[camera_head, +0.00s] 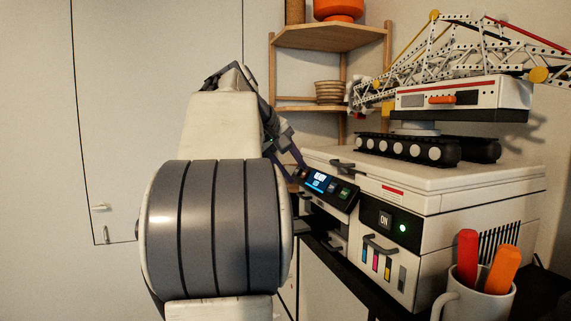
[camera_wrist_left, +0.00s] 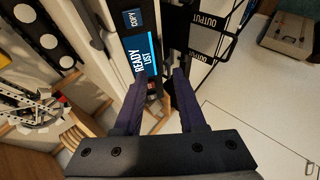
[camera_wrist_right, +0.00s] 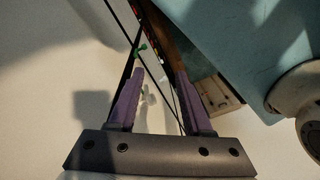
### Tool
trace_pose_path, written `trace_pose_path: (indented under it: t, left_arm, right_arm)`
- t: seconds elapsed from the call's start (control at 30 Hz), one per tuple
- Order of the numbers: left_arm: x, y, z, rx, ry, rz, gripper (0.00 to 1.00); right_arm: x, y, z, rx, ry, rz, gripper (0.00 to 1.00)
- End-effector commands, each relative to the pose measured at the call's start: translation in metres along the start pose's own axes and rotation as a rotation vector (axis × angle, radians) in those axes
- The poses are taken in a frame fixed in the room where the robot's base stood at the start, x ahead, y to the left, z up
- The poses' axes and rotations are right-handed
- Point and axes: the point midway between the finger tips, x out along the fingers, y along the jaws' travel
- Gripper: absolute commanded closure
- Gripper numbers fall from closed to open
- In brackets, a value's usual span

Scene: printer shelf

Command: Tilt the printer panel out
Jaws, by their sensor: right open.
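The printer (camera_head: 430,200) stands on the right in the head view. Its dark control panel (camera_head: 328,185), with a lit screen, sits at an angle on the printer's front. My left gripper (camera_head: 293,158) is at the panel's left end. In the left wrist view its fingers (camera_wrist_left: 160,80) are apart, with the panel's end between or just beyond them; contact is unclear. My right gripper (camera_wrist_right: 162,73) is open and apart from the panel, seen only in its wrist view.
A toy crane (camera_head: 440,110) stands on the printer. A mug (camera_head: 485,290) with a red and an orange marker stands at the front right. A wooden shelf (camera_head: 325,40) is behind. My left arm blocks much of the head view.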

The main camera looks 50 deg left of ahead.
Motion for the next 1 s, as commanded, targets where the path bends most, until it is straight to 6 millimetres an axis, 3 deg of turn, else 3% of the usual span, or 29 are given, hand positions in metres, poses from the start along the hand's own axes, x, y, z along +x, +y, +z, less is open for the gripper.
trace_pose_path:
  t: [0.1, 0.3, 1.0]
  left_arm:
    - [-0.022, -0.001, -0.001, -0.001, 0.006, 0.002, 0.60]
    - [-0.044, 0.000, -0.001, -0.002, 0.002, 0.000, 0.60]
    - [-0.047, 0.000, -0.001, -0.001, 0.000, 0.001, 0.60]
  right_arm:
    - [0.006, 0.001, 0.000, 0.000, 0.000, 0.000, 0.50]
    - [0.006, 0.001, 0.000, 0.000, 0.000, 0.000, 0.50]
    - [0.006, 0.000, 0.000, 0.000, 0.000, 0.000, 0.50]
